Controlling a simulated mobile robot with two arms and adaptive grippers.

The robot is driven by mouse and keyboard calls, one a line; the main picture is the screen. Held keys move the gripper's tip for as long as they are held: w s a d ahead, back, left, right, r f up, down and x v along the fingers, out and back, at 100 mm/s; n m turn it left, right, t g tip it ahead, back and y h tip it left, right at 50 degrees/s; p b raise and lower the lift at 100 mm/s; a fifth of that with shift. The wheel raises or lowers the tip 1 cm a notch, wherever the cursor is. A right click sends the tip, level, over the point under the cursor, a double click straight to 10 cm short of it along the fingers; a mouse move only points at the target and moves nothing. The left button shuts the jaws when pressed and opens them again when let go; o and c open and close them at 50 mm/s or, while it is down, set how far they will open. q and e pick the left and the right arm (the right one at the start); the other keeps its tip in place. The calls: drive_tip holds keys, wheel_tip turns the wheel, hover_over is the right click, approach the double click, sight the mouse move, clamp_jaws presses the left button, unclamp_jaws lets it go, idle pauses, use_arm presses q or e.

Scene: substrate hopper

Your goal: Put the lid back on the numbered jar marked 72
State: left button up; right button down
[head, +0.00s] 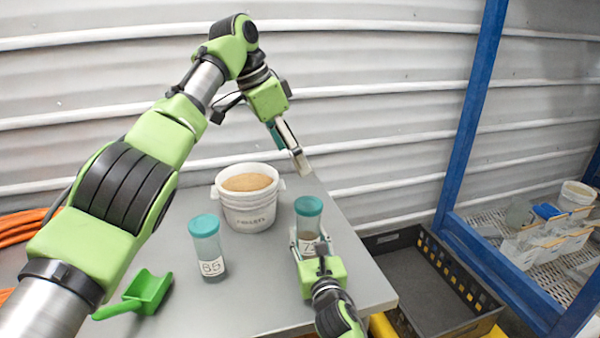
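A clear jar (308,226) with brownish contents stands near the table's right edge. A teal lid (308,205) appears to sit on its top. Its white label is partly hidden by my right gripper (309,246), which has a finger on each side of the jar and looks shut on it. A 7 seems to show; the rest is hard to read. A second teal-lidded jar (212,264), marked 85, stands upright to its left. My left gripper (301,164) hangs above and behind the right jar, apart from it. A teal patch shows beside its fingers; I cannot tell what it is.
A white bucket (250,214) of tan material stands behind the jars. A green scoop (149,289) lies at the table's left front. The grey table (252,306) is clear in front. A black crate (440,295) and a blue-framed rack (467,120) stand right.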

use_arm(q)
drive_tip(key=shift+v, duration=1.55)
use_arm(e)
drive_tip(key=c, duration=1.1)
unclamp_jaws()
drive_tip(key=v, duration=1.2)
